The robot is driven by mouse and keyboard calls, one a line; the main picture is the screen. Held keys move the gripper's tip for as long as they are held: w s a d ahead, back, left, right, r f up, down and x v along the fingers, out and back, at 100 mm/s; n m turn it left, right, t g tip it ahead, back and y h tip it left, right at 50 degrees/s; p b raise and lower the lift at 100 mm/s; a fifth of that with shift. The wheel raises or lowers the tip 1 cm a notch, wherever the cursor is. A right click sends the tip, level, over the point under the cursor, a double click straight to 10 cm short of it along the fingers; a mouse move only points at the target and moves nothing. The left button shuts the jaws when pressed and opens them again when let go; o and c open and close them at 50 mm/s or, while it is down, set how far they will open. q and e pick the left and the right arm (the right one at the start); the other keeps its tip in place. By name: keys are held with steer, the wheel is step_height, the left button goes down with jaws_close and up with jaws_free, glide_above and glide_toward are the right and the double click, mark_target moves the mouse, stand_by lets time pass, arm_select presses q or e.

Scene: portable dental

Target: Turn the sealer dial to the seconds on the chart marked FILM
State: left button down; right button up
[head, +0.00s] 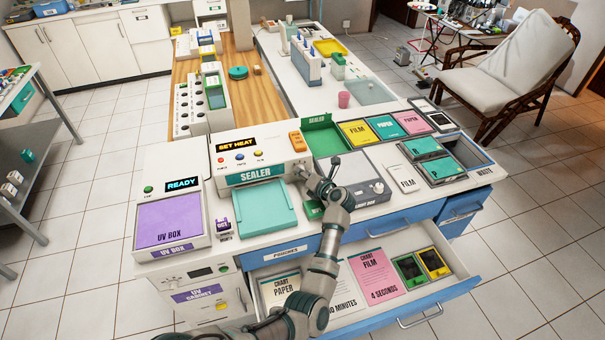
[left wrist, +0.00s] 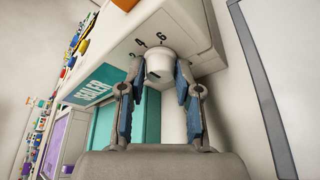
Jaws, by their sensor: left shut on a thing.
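The sealer (head: 262,160) is a white box with a teal SEALER label and a display reading SET HEAT. Its dial (left wrist: 160,64) is a pale round knob on the front face, with the numbers 4 and 6 legible beside it in the left wrist view. My left gripper (left wrist: 157,82) is shut on the dial, one finger on each side; in the head view the gripper (head: 312,180) hides the dial. I cannot tell which number the dial points at. The pink FILM chart (head: 376,274) lies in the open drawer and reads 4 SECONDS. My right gripper is not in view.
The UV box (head: 170,215) stands left of the sealer, and the light box (head: 362,184) lies to the right. A teal tray (head: 267,212) sits before the sealer.

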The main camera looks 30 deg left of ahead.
arm_select(q)
steer(key=shift+d+f, duration=0.15)
steer(key=c, duration=0.8)
jaws_free()
steer(key=shift+w+d, duration=0.1)
steer(key=shift+d, duration=0.1)
steer(key=v, duration=1.2)
